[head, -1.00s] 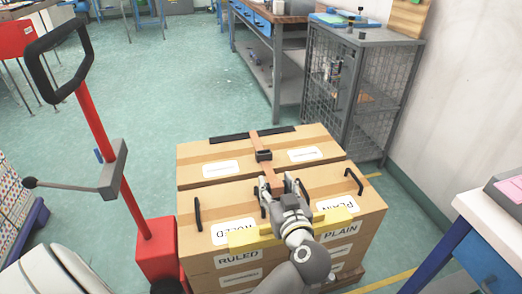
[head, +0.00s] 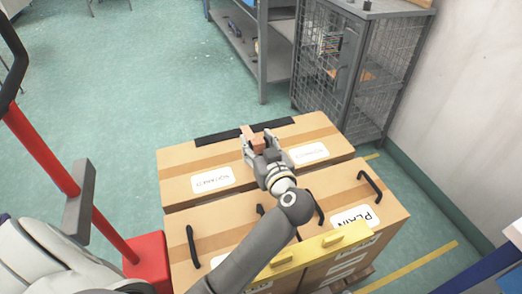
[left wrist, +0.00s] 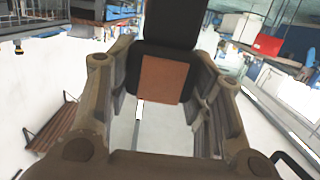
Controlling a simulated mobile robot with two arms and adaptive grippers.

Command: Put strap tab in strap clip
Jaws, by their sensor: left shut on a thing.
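My left gripper (head: 257,138) is over the far box, at the strap in its middle. It is shut on the brown strap tab. A short brown piece of the strap (head: 253,130) shows between and beyond the fingers. In the left wrist view, the brown strap tab (left wrist: 163,80) lies between the two fingers (left wrist: 160,95), against a dark part (left wrist: 168,35) that may be the strap clip. In the head view the clip is hidden behind the gripper. I cannot tell whether the tab is inside the clip. My right gripper is out of view.
The strap lies over cardboard boxes (head: 330,175) with black handles (head: 370,187) and a yellow bar (head: 310,253). A red post with a handle (head: 40,150) stands at left. A wire cage cabinet (head: 350,65) stands behind right. Green floor is open at left.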

